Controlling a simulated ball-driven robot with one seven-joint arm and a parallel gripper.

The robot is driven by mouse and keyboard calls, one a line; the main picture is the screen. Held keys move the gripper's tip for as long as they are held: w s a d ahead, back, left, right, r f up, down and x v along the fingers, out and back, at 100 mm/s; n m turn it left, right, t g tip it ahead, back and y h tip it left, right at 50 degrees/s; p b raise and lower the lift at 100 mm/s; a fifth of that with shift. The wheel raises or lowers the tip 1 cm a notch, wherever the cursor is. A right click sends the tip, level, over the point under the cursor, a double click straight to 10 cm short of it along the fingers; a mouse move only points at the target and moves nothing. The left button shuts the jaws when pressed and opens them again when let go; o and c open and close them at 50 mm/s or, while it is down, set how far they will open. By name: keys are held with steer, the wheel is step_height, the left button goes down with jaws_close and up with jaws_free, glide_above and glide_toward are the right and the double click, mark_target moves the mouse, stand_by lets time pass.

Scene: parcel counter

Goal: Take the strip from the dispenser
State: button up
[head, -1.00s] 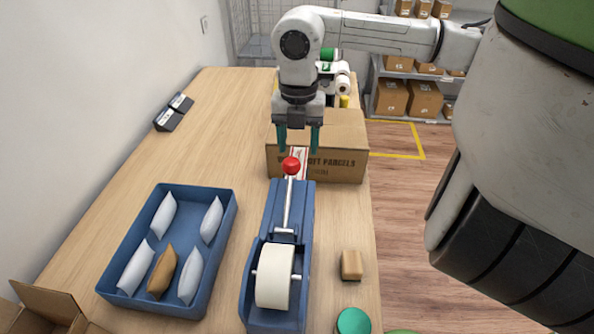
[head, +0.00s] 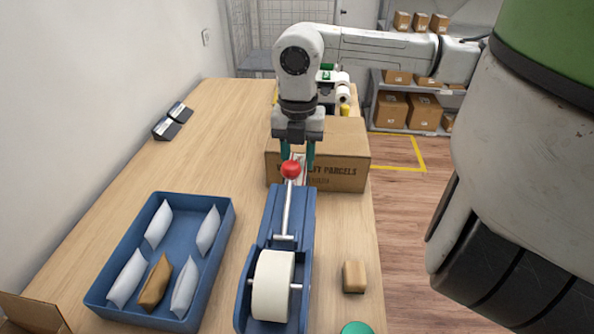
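The tape dispenser (head: 262,232) is a long blue body on the counter with a white roll (head: 272,287) at its near end and a metal lever topped by a red ball (head: 290,169). A short pale strip with red marks (head: 301,163) shows at its far end, just behind the ball. My gripper (head: 298,164) points down there, with one green finger on each side of the strip. The fingers are apart, so it looks open. The ball partly covers the strip and the left fingertip, so contact cannot be seen.
A cardboard parcel box (head: 340,178) stands right behind the gripper. A blue tray (head: 92,297) with several pouches lies left of the dispenser. A wood-coloured block (head: 354,277) and a green round object (head: 356,327) are at the right. The counter's left middle is clear.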

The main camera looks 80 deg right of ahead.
steer(key=shift+r, duration=0.1)
stand_by(0.3)
steer(key=shift+d+r, duration=0.3)
steer(key=shift+r, duration=0.4)
steer(key=shift+d+r, duration=0.3)
steer(key=shift+r, duration=0.4)
steer(key=r+p, duration=0.2)
steer(key=r, duration=0.1)
steer(key=a+r+p, duration=0.1)
steer(key=r+p, duration=0.4)
steer(key=r, duration=0.1)
steer(key=shift+a+p, duration=0.15)
steer(key=shift+p, duration=0.2)
